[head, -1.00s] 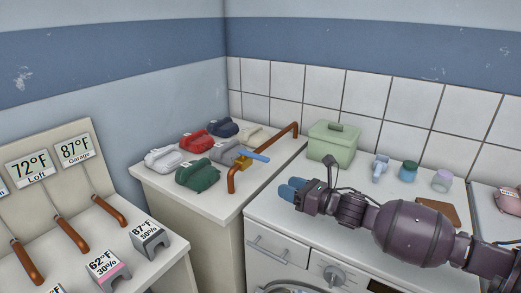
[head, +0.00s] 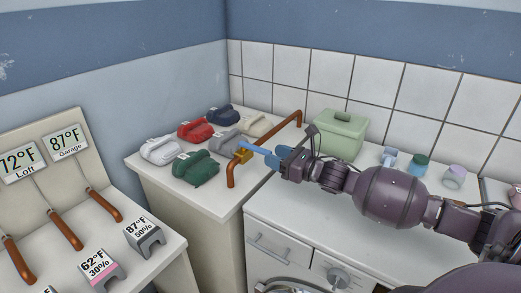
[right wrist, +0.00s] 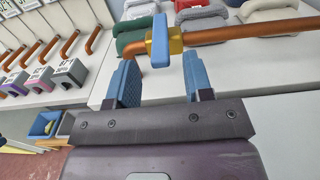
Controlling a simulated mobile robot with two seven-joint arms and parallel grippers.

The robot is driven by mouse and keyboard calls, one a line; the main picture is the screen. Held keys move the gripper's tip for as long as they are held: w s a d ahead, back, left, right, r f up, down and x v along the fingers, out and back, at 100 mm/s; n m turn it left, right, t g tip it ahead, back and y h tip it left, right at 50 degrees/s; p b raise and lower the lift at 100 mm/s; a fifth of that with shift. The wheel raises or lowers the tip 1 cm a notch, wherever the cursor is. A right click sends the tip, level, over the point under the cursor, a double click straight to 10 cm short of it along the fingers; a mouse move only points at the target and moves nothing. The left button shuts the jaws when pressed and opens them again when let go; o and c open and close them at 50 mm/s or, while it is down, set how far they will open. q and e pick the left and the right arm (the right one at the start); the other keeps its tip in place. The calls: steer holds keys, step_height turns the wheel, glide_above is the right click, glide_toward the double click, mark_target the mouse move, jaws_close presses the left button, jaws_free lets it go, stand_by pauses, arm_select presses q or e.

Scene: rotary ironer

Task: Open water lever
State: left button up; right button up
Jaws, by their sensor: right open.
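The water lever is a blue handle (head: 262,153) on a yellow valve body (head: 243,155), set on a copper pipe (head: 231,175) above the counter. In the right wrist view the blue handle (right wrist: 160,40) stands ahead of the fingers, between their lines, with the yellow valve (right wrist: 176,40) just behind it. My right gripper (head: 272,160) is open and comes from the right, its blue fingertips close to the handle's end. In the right wrist view my right gripper (right wrist: 158,84) shows nothing between its two blue fingers. Whether a finger touches the handle I cannot tell. My left gripper is not in view.
Several colored irons (head: 195,130) lie behind the pipe on the counter. A green box (head: 338,133) stands behind my right arm, with small containers (head: 418,164) to its right. Labelled gauges and copper-handled levers (head: 103,204) are at the left.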

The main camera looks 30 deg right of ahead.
mark_target(260, 149)
steer(key=shift+x, duration=2.8)
jaws_close()
